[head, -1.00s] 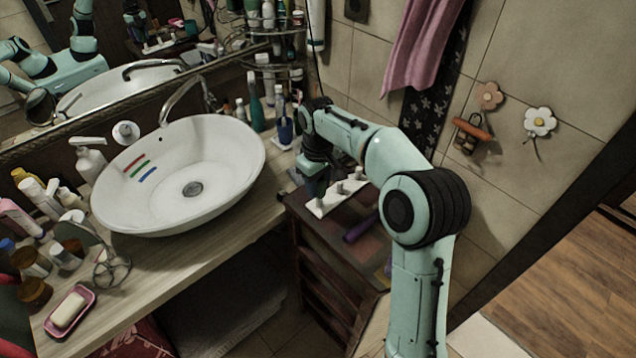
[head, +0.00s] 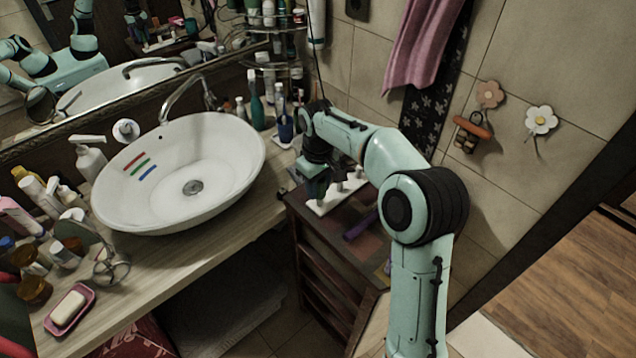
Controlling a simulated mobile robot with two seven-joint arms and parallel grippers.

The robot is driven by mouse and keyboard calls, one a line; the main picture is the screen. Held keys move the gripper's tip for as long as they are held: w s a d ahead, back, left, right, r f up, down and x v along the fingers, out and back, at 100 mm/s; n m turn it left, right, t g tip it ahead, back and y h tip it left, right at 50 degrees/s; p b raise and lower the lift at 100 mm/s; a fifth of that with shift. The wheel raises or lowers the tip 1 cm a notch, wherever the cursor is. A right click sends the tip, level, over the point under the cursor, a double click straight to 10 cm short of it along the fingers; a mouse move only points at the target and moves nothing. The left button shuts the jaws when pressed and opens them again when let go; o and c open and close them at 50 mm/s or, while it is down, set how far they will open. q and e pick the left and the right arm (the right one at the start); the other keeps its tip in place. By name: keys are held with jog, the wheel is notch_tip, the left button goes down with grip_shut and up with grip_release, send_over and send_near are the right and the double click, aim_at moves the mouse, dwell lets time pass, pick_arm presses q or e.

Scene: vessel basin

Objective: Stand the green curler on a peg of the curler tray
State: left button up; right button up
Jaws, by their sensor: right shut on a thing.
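The white curler tray (head: 322,207) lies on the dark wooden cabinet right of the basin, with several upright pegs. My right gripper (head: 317,174) is at the left end of the tray, pointing down and shut on the green curler (head: 316,188). The curler is roughly upright and low over the tray's left part. The gripper hides its upper part, and I cannot tell whether it is around a peg or in front of one. My left gripper is not directly in view.
A purple curler (head: 361,225) lies on the cabinet (head: 325,232) in front of the tray. The white basin (head: 230,205) stands to the left. Bottles and a blue cup (head: 285,128) stand close behind my right gripper. The tiled wall is behind.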

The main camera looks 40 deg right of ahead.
pick_arm(q)
jog(key=shift+s+f+b, duration=0.55)
jog(key=shift+s+f, duration=0.2)
jog(key=shift+f, duration=0.05)
pick_arm(e)
jog(key=shift+f, duration=1.7)
jog(key=o, duration=1.1)
jog(key=shift+r, duration=0.15)
pick_arm(q)
jog(key=w+r+p, duration=0.2)
jog(key=w+r, duration=0.1)
jog(key=shift+w+r, duration=0.1)
jog(key=shift+w, duration=0.05)
pick_arm(e)
notch_tip(320, 180, up, 13)
jog(key=shift+r, duration=0.1)
